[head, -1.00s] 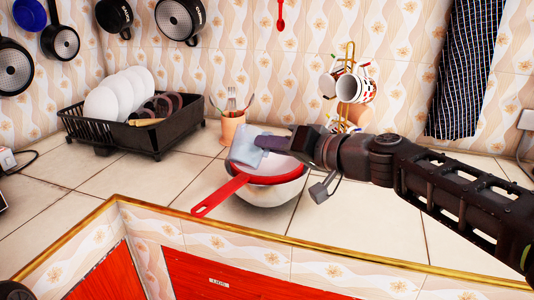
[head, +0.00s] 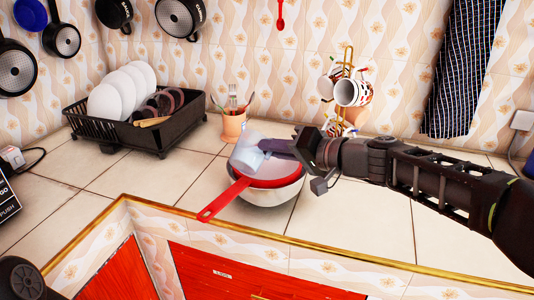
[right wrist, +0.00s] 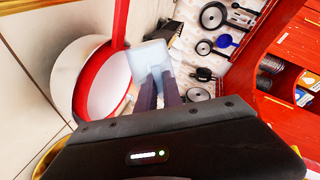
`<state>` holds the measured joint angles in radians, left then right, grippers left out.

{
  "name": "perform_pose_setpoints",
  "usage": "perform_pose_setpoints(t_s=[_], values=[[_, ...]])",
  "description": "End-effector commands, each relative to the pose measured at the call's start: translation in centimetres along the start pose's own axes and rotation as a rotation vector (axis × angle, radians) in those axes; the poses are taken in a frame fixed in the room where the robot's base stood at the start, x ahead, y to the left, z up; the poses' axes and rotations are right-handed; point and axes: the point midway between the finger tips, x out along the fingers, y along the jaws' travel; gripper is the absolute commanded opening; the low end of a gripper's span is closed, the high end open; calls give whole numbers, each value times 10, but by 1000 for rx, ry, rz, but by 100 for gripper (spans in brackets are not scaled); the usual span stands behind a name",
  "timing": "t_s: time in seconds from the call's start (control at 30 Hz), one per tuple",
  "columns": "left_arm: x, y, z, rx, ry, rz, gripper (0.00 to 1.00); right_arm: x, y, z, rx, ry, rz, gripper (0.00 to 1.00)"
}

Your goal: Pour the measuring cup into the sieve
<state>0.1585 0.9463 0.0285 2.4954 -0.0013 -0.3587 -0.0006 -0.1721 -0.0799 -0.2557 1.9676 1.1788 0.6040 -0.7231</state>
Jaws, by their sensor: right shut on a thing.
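The measuring cup (head: 246,157), pale and translucent, is tilted over the left part of the red sieve (head: 222,200). My right gripper (head: 268,147) is shut on it from the right. The sieve rests in a white bowl (head: 281,194) on the counter, its handle pointing to the front left. In the right wrist view the cup (right wrist: 150,56) is between the fingers (right wrist: 158,88), beside the sieve (right wrist: 121,22) and the bowl (right wrist: 68,72). I cannot tell what is in the cup. My left gripper is not in view.
A utensil holder (head: 233,127) stands close behind the cup. A black dish rack (head: 178,128) with plates is to the left, and a mug stand (head: 347,60) is behind my right arm. The tiled counter is clear to the left of the bowl; its front edge (head: 250,234) is near.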

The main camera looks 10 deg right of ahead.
Motion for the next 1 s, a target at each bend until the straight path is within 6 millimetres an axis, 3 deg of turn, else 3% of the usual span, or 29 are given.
perform_pose_setpoints(t_s=[0.6, 1.0], values=[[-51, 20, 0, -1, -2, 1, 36, 3, 9, -9, 192, -60, 0, 0], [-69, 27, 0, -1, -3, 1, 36, 5, 16, -34, 328, -104, -3, 0]])
